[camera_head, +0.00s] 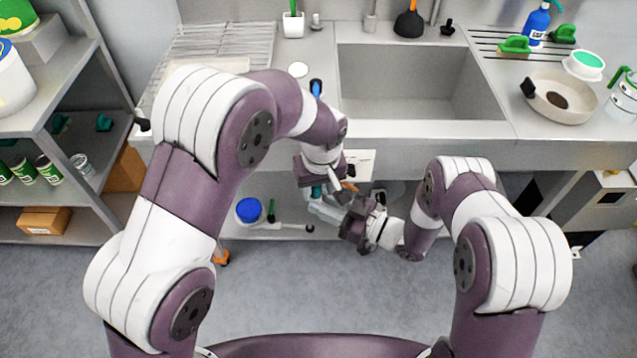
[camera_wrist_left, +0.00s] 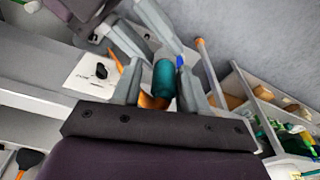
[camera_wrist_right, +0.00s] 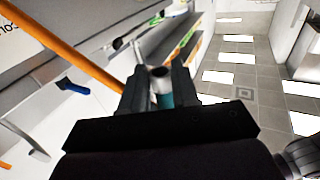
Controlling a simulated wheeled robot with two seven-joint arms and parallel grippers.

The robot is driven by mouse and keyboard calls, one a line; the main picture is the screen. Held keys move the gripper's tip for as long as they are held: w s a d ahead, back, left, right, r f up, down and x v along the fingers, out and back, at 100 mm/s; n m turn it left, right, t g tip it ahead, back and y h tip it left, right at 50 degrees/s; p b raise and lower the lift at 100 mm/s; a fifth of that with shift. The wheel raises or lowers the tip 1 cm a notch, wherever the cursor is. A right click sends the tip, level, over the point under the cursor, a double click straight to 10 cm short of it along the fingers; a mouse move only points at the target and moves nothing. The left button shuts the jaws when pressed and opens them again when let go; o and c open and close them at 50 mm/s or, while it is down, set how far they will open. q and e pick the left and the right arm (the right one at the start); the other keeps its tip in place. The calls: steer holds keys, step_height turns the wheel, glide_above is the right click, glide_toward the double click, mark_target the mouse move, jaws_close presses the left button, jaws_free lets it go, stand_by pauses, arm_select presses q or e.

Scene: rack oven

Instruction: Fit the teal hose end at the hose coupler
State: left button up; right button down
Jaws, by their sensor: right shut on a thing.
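The teal hose end (camera_wrist_left: 164,78) shows as a short teal cylinder in the left wrist view. My right gripper (camera_wrist_right: 160,82) is shut on it; teal (camera_wrist_right: 165,100) and a pale ring with a dark opening show between its fingers. My left gripper (camera_wrist_left: 160,90) appears open, with its fingers on either side of the teal piece and a gap at one finger. In the head view my left gripper (camera_head: 318,188) and right gripper (camera_head: 328,208) meet below the counter front. I cannot make out the hose coupler; the arms and fingers crowd that spot.
An orange pipe (camera_wrist_right: 65,48) and a blue lever (camera_wrist_right: 72,86) are close by in the right wrist view. The sink (camera_head: 420,85) and counter are above. A blue-lidded container (camera_head: 249,210) sits on the low shelf to the left. The floor in front is clear.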

arm_select(q)
jaws_close()
arm_select(e)
steer(key=c, duration=0.8)
jaws_free()
steer(key=shift+o, duration=0.2)
